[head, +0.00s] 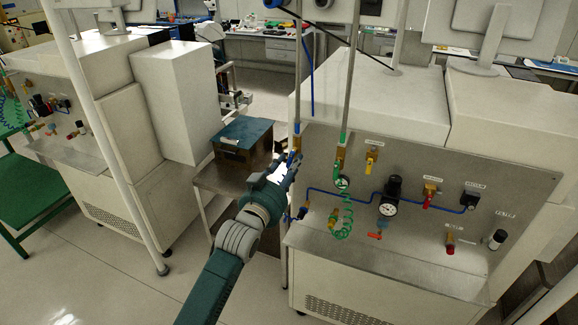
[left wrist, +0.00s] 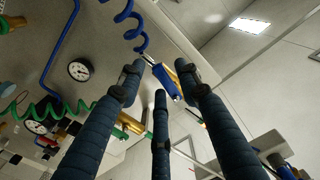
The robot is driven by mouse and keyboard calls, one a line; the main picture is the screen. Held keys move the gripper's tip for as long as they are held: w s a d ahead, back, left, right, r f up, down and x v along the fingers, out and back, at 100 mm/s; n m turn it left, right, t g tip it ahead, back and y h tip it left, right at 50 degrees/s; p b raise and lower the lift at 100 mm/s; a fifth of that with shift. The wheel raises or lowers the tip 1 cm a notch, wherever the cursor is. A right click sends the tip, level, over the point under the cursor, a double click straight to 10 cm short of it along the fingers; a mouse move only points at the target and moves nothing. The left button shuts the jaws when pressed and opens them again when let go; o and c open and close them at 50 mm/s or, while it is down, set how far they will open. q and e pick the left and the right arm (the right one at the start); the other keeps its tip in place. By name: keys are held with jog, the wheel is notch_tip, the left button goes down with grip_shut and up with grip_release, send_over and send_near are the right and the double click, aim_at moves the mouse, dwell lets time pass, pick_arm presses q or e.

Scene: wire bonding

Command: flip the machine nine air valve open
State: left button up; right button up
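A grey machine panel (head: 400,242) carries several valves and gauges. At its upper left edge, a brass valve with a blue handle (head: 296,156) sits at the bottom of a vertical pipe. My left gripper (head: 288,172) is at this edge, just below and partly over the valve. In the left wrist view, the blue handle (left wrist: 166,82) shows between the tips of my spread, open fingers (left wrist: 162,84). I cannot tell whether they touch it. A yellow-handled valve (head: 371,160) is further right on the panel. The machine number labels are too small to read. My right gripper is not in view.
Blue tubing, a pressure gauge (head: 388,208), a coiled green hose (head: 342,215) and a red-handled valve (head: 429,194) lie right of my gripper. A metal cart with a dark-topped box (head: 243,134) stands to the left. A similar machine (head: 105,160) is further left.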

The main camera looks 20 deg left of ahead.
pick_arm(q)
grip_shut()
jog(key=n, duration=0.1)
jog(key=n+p, duration=0.1)
jog(key=n, duration=0.1)
jog(key=shift+d, duration=0.4)
jog(key=shift+o, duration=1.6)
grip_release()
